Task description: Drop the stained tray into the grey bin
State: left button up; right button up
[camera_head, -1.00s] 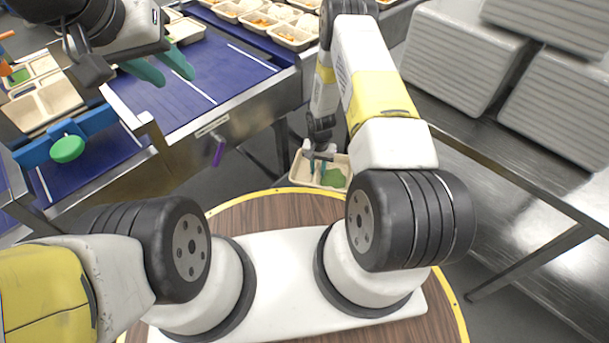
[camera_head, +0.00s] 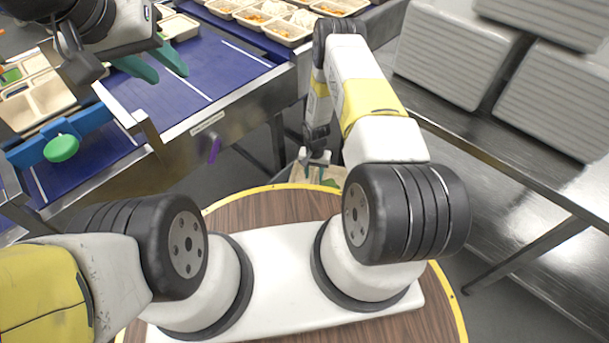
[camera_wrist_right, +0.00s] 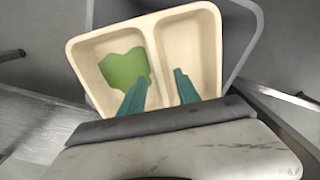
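The stained tray (camera_wrist_right: 164,22) is beige with two compartments and a green stain (camera_wrist_right: 124,68) in the left one. The grey bin (camera_wrist_right: 246,38) shows around the tray's top and right side. In the head view the tray (camera_head: 340,172) is partly hidden behind my right gripper (camera_head: 315,170) and the round base edge. My left gripper (camera_head: 155,66) is open and empty above the blue conveyor.
The blue conveyor (camera_head: 205,75) with a steel frame is at the upper left. Filled trays (camera_head: 285,30) stand at its far end. A blue bar with a green knob (camera_head: 62,148) is at the left. A steel table (camera_head: 540,150) with grey ribbed containers (camera_head: 455,55) is at the right.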

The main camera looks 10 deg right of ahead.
jog(key=shift+o, duration=0.7)
notch_tip(320, 180, up, 8)
dwell(0.3)
